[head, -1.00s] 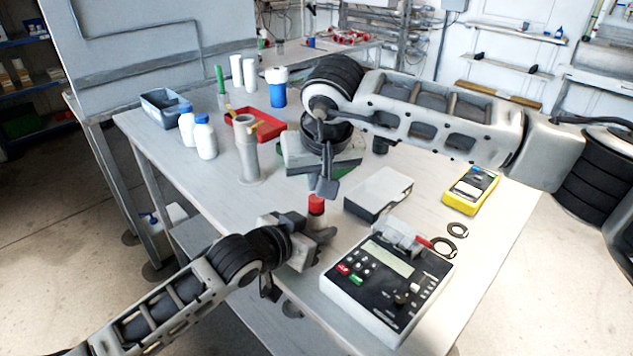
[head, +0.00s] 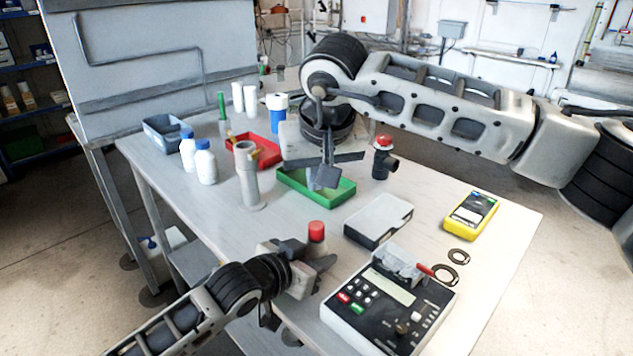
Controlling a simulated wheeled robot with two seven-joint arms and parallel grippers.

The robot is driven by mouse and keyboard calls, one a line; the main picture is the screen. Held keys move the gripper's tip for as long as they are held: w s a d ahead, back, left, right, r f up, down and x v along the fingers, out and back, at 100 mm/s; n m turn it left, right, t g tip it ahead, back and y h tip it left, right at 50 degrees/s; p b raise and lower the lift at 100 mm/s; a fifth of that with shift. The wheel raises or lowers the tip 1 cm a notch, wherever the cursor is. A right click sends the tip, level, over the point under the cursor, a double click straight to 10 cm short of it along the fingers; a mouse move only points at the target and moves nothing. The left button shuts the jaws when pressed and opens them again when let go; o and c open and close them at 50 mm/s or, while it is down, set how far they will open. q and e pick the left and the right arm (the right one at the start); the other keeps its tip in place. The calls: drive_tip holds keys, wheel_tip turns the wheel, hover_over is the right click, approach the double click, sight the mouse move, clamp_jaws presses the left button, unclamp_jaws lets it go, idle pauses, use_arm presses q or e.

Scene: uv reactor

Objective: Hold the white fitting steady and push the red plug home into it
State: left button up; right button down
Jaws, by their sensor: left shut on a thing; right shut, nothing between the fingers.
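The red plug (head: 316,231) stands upright at the front edge of the table, just above the jaws of my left gripper (head: 314,258). My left gripper is shut on the white fitting below the plug; the fingers hide most of the fitting. How deep the plug sits in it cannot be told. My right gripper (head: 325,178) is shut and empty, pointing down over the green tray (head: 335,198), above and behind the plug and apart from it.
A control box (head: 388,305) and a grey case (head: 378,219) lie right of the plug. A yellow meter (head: 471,216) and two black rings lie further right. A grey pipe stand (head: 248,178), white bottles (head: 206,165) and a dark red-capped fitting (head: 382,160) stand behind.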

idle(0.3)
use_arm(q)
drive_tip(key=o, duration=1.1)
drive_tip(key=shift+c, duration=0.2)
